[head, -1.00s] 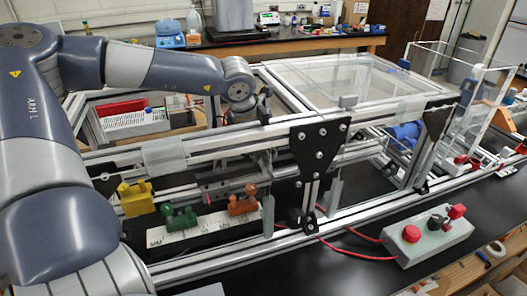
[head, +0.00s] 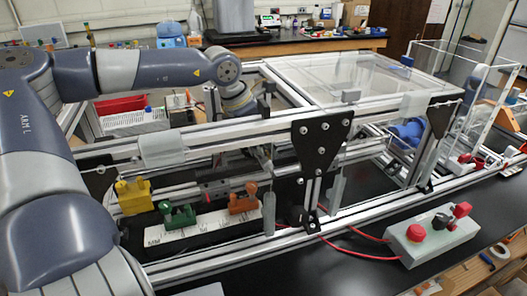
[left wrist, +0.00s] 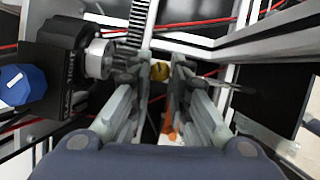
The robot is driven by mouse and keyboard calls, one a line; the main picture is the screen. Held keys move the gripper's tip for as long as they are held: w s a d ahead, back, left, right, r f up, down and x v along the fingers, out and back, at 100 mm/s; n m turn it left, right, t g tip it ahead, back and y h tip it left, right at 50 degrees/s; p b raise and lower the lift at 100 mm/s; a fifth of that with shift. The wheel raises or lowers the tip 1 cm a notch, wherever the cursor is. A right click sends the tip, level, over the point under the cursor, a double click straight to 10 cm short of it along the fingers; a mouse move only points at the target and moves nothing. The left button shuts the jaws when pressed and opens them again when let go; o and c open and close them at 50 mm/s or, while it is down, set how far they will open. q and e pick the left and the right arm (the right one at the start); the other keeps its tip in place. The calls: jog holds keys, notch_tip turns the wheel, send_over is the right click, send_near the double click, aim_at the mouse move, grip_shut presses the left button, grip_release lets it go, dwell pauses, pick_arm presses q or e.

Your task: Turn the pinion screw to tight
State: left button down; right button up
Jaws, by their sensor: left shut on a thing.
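In the left wrist view, the fingers of my left gripper (left wrist: 163,75) are closed around a small round brass-coloured piece (left wrist: 160,70). The fingertips hide part of it, and I cannot tell for sure that it is the pinion screw. A black block (left wrist: 65,65) with white lettering stands left of the fingers, with a silver round pinion (left wrist: 99,58) on its right side and a toothed rack (left wrist: 136,22) beside it. A blue knob (left wrist: 15,86) with a white line is at the far left. In the head view the frame's rails mostly hide the gripper. My right gripper is not in view.
The aluminium extrusion frame (head: 200,150) surrounds the work area, with a black triangular bracket (head: 320,135) in front. Yellow (head: 134,196), green (head: 178,214) and orange (head: 243,199) pieces stand near the scale (head: 200,228). A control box (head: 432,243) sits on the black table at right.

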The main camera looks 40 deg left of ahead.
pick_arm(q)
jog(key=m, duration=0.2)
jog(key=m+g+h, duration=0.1)
jog(key=m, duration=0.1)
jog(key=shift+w+a+m+h, duration=0.15)
jog(key=shift+a+m+h, duration=0.05)
jog(key=shift+m+h, duration=0.1)
jog(key=shift+w+m+g+h+b, duration=0.1)
jog(key=shift+m+g+h+b, duration=0.35)
jog(key=shift+m, duration=1.15)
jog(key=shift+a, duration=0.1)
jog(key=c, duration=1.5)
grip_release()
